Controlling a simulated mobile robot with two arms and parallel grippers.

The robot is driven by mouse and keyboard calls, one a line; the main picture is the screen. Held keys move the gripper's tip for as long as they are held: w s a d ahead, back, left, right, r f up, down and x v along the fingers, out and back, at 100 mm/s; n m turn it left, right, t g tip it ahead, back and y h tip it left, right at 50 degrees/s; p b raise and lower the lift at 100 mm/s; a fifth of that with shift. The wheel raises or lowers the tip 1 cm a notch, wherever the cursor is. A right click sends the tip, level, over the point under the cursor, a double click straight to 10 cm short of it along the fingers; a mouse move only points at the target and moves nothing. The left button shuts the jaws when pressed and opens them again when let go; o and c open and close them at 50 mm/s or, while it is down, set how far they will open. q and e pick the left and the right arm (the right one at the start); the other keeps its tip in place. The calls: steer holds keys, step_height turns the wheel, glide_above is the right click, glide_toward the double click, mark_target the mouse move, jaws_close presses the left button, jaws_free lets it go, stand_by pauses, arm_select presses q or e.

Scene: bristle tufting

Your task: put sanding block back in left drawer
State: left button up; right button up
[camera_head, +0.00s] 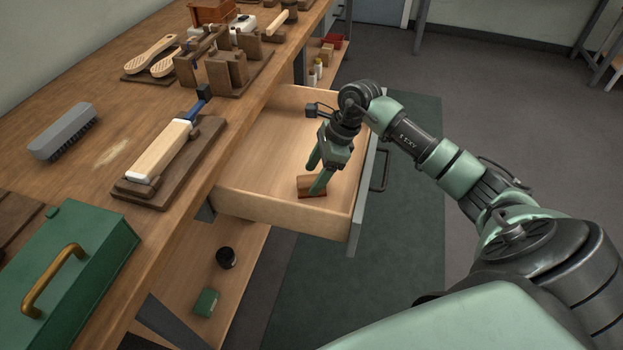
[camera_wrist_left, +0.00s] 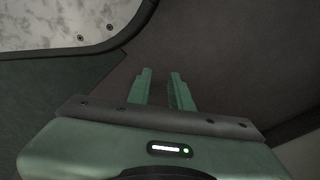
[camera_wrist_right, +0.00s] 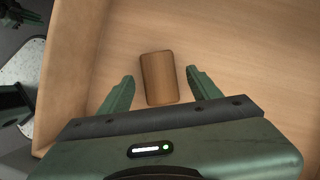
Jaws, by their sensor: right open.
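The sanding block (camera_head: 307,183), a small brown wooden block with a reddish lower edge, lies on the floor of the open drawer (camera_head: 262,158) near its front corner. My right gripper (camera_head: 315,176) reaches down into the drawer at the block. In the right wrist view its open fingers (camera_wrist_right: 159,85) stand on either side of the block (camera_wrist_right: 158,72), with a gap at each side. A finger hides part of the block in the head view. My left gripper (camera_wrist_left: 160,78) shows only in its own wrist view, fingers apart and nothing between them.
The workbench (camera_head: 85,165) beside the drawer holds a grey brush (camera_head: 63,132), a cream-handled tool (camera_head: 160,150) on a wooden rest and a green toolbox (camera_head: 75,265). A lower shelf (camera_head: 190,250) holds a dark round item and a green box. The rest of the drawer floor is clear.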

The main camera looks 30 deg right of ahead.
arm_select(q)
steer(key=shift+f, duration=0.65)
arm_select(e)
steer(key=v, duration=0.9)
steer(key=shift+r, duration=0.25)
